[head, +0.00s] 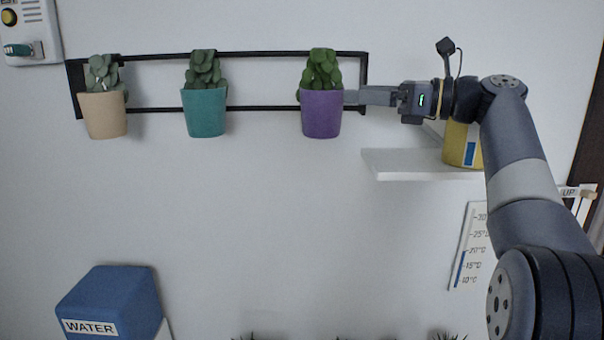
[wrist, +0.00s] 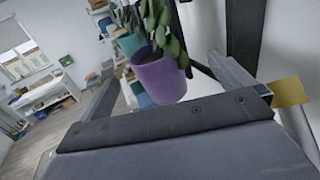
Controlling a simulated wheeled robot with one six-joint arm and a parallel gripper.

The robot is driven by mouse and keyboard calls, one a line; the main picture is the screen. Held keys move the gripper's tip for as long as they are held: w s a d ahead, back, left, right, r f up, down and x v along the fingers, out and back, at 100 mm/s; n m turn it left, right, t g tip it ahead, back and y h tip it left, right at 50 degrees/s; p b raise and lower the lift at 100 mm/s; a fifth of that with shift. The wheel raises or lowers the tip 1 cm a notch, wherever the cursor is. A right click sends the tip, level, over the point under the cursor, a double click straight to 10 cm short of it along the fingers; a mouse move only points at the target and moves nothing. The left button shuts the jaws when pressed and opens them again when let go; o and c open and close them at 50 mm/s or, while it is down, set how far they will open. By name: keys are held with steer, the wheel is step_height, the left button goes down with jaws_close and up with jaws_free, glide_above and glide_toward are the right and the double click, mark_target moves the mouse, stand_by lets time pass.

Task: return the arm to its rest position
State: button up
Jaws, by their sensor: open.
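My gripper (head: 352,97) is raised on the right, in front of the wall and pointing left at the purple pot (head: 321,114). The purple pot holds a green plant and hangs at the right end of a black wall rack (head: 265,54). In the wrist view the jaws (wrist: 165,85) are spread apart, and the purple pot (wrist: 160,78) shows between and beyond them. Nothing is clearly held. In the head view the fingertips reach the pot's right edge; I cannot tell whether they touch it. My arm bends up from the lower right.
A teal pot (head: 204,112) and a beige pot (head: 103,115) hang further left. A white shelf (head: 415,164) with a yellow container (head: 460,146) is below and behind my wrist. A thermometer card (head: 468,248) and a blue WATER box (head: 112,298) are lower. The middle wall is clear.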

mark_target(324, 90)
steer(key=p+x, duration=0.1)
steer(key=x, duration=0.7)
steer(key=shift+a+r, duration=0.1)
steer(key=shift+w+r+p, duration=0.1)
steer(key=shift+r+p, duration=0.4)
steer(key=shift+r, duration=0.15)
steer(key=shift+d+r, duration=0.2)
steer(key=shift+r, duration=0.3)
steer(key=shift+s+a, duration=0.1)
steer(key=shift+s, duration=0.1)
